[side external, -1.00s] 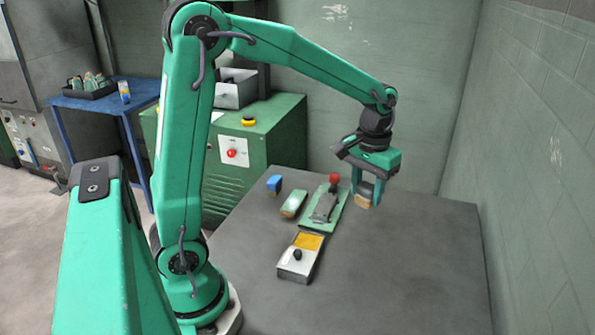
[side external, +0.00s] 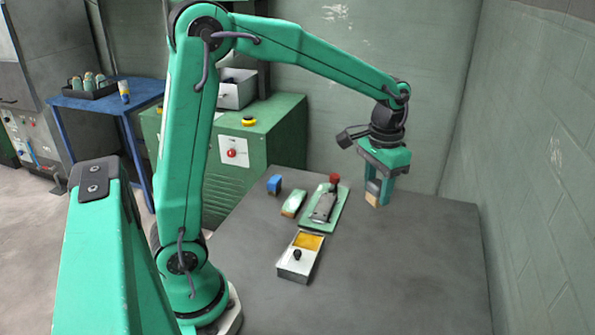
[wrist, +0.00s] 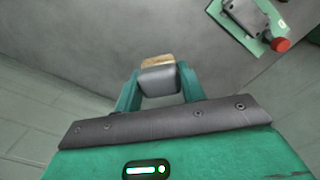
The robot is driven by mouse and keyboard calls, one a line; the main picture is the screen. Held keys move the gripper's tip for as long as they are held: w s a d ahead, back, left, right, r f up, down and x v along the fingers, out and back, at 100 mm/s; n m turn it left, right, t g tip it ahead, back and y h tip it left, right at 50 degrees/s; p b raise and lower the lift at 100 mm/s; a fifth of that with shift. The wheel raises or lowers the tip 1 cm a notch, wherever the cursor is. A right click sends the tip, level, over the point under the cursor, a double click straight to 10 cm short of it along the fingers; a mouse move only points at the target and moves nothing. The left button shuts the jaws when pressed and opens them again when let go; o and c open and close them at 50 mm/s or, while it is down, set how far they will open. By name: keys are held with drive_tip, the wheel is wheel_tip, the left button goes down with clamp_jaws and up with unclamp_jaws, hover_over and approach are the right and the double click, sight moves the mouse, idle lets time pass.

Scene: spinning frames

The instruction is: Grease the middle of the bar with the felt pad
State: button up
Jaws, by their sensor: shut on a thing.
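My gripper (side external: 380,187) is shut on the felt pad (side external: 373,199), a grey block with a tan face at its lower end. In the wrist view the pad (wrist: 158,62) sticks out beyond the two green fingers. The pad is to the right of a green plate (side external: 311,224) and apart from it. A grey, bar-like part (side external: 325,205) lies along that plate, with a red knob (side external: 334,178) at its far end. I cannot tell for sure that this part is the bar. A metal box with yellow contents (side external: 309,241) stands in front of the plate.
The box has a black knob (side external: 297,254) on its near part. A green-and-white object (side external: 293,203) and a blue object (side external: 274,184) lie left of the plate. The grey table (side external: 400,265) is clear at the front and right. A wall (side external: 545,150) rises at right.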

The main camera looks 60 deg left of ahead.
drive_tip(key=shift+a, duration=0.1)
drive_tip(key=w+a+f+n, duration=0.1)
drive_tip(key=a+f+n, duration=0.3)
drive_tip(key=a, duration=0.7)
drive_tip(key=w+a+f+n, duration=0.1)
drive_tip(key=a+f+n, duration=0.3)
drive_tip(key=a, duration=0.7)
drive_tip(key=shift+n, duration=0.5)
drive_tip(key=shift+s+a+f, duration=0.1)
drive_tip(key=shift+s+f, duration=0.05)
drive_tip(key=shift+f, duration=1.5)
drive_tip(key=shift+s+f, duration=0.1)
drive_tip(key=shift+f, duration=1.5)
drive_tip(key=shift+s+d+f, duration=0.1)
drive_tip(key=shift+s+d, duration=2.45)
drive_tip(key=shift+d, duration=0.05)
drive_tip(key=shift+w+a, duration=2.6)
drive_tip(key=shift+a, duration=0.05)
wheel_tip(320, 180, up, 8)
drive_tip(key=shift+s+d, duration=0.1)
